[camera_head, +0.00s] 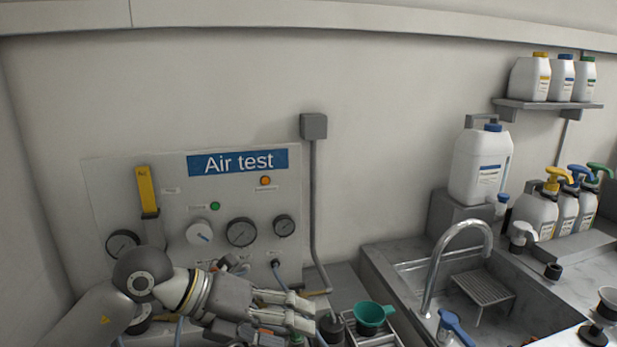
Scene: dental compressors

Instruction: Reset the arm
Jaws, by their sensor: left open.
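My left arm comes in from the lower left in the head view. Its gripper (305,311) points right, in front of the lower part of the Air test panel (150,190). Its two fingers are apart and I see nothing between them. The arm and gripper hide part of the panel's lower edge and the bench below. My right gripper is not in view.
A green cup (370,315) stands just right of the left gripper, near dark fittings. A sink (385,262) with a curved faucet (455,238) is to the right. A large white jug (480,165) and several pump bottles (537,212) stand beyond it.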

